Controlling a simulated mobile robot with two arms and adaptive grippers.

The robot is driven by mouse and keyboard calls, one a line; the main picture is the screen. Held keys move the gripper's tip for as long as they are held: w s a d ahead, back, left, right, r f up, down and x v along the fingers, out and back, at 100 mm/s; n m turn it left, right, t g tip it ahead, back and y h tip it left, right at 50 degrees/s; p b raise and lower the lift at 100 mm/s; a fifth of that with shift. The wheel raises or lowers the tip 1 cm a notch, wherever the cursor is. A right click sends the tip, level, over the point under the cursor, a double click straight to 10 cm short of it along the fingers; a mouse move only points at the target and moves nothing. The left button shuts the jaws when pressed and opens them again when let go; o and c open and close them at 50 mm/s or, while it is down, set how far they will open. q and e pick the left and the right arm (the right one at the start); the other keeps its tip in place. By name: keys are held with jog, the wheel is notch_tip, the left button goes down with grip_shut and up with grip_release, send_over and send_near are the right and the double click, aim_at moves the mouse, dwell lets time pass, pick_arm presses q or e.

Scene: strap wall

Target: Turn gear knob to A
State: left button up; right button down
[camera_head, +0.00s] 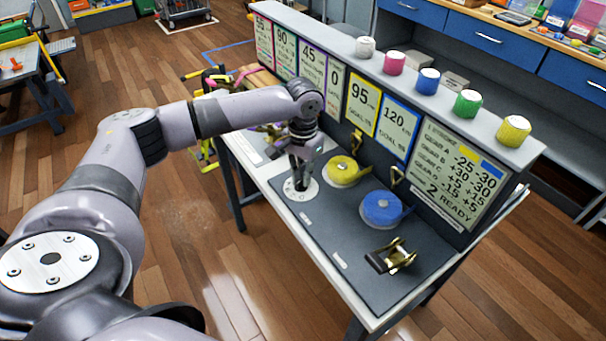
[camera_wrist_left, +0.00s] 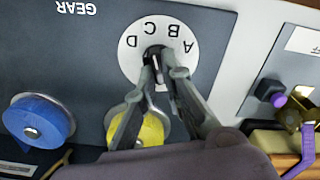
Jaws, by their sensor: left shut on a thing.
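The gear knob (camera_wrist_left: 155,58) is a dark knob at the middle of a white round dial (camera_wrist_left: 133,66) lettered A, B, C, D, seen upside down in the left wrist view. The A is at the dial's right edge and the D at its left edge. I cannot tell which letter the knob points to. In the head view the dial (camera_head: 313,190) is on the dark panel, with the knob mostly hidden by my left gripper (camera_head: 299,183). In the left wrist view my left gripper (camera_wrist_left: 162,72) is shut on the knob from above. My right gripper is not in view.
A yellow strap roll (camera_head: 343,170) and a blue strap roll (camera_head: 382,205) stand close by the dial. A ratchet buckle (camera_head: 393,257) lies at the panel's near right. An upright board (camera_head: 455,175) with number cards and several coloured rolls on top rises behind.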

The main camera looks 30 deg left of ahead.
pick_arm(q)
jog(key=shift+r, duration=0.1)
grip_shut()
jog(key=shift+p, duration=0.6)
jog(key=m+p, duration=0.4)
jog(key=p, duration=0.1)
jog(key=m+p, duration=0.2)
jog(key=shift+s+d+r+m+p, duration=0.15)
jog(key=shift+d+m+p, duration=0.1)
jog(key=shift+m+p, duration=0.15)
jog(key=m+p, duration=0.2)
jog(key=m, duration=0.2)
jog(key=shift+d+m+p, duration=0.15)
jog(key=shift+m+p, duration=0.15)
jog(key=shift+s+f+m+p, duration=0.1)
jog(key=shift+m+p, duration=0.25)
jog(key=shift+m, duration=0.7)
jog(key=shift+s+f+m+p, duration=0.1)
jog(key=shift+m+p, duration=0.25)
jog(key=shift+m, duration=0.7)
jog(key=o, duration=0.6)
grip_release()
